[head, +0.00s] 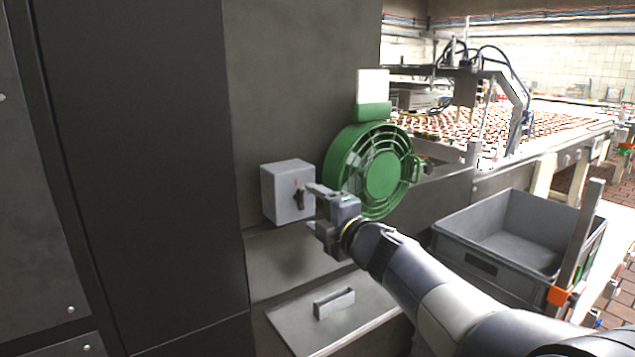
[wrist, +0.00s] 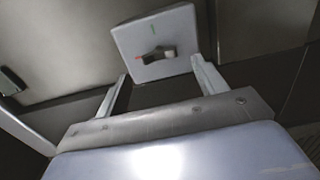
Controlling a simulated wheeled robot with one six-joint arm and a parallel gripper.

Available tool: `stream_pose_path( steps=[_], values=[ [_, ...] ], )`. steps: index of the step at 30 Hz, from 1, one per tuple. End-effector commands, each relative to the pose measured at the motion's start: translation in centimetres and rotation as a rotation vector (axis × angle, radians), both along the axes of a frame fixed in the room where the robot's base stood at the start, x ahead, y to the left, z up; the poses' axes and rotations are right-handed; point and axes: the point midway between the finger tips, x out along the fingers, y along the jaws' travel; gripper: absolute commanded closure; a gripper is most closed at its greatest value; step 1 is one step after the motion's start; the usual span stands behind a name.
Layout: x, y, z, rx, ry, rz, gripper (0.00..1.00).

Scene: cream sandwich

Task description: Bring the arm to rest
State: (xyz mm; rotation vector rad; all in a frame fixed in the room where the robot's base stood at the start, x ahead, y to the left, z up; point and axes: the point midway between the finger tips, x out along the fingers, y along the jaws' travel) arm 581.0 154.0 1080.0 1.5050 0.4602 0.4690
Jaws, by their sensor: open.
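My arm reaches in from the lower right in the head view. My gripper (head: 312,207) is at its end, near a grey switch box (head: 283,192) with a dark rotary knob (head: 299,198) on a dark wall. In the wrist view, my gripper (wrist: 158,80) has its two fingers spread apart with nothing between them. The switch box (wrist: 150,28) lies just beyond the fingertips, with its knob (wrist: 158,53) facing me and a small red mark at the knob's left end. I cannot tell whether a finger touches the box.
A green round fan (head: 380,173) is mounted right behind my gripper. A grey crate (head: 480,275) stands to the right of my arm. A panel with a handle (head: 334,303) lies below. A conveyor (head: 560,122) with many small pieces runs at the back right.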

Motion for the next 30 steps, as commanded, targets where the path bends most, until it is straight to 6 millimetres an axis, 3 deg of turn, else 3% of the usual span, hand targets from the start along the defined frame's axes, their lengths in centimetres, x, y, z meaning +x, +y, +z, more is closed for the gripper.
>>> stream_pose_path(
  steps=[7,30],
  values=[
    [3.8,2.7,-0.1,0.001,0.003,0.002,0.33],
    [3.8,2.4,0.6,0.753,0.513,-0.002,0.33]
  ],
)
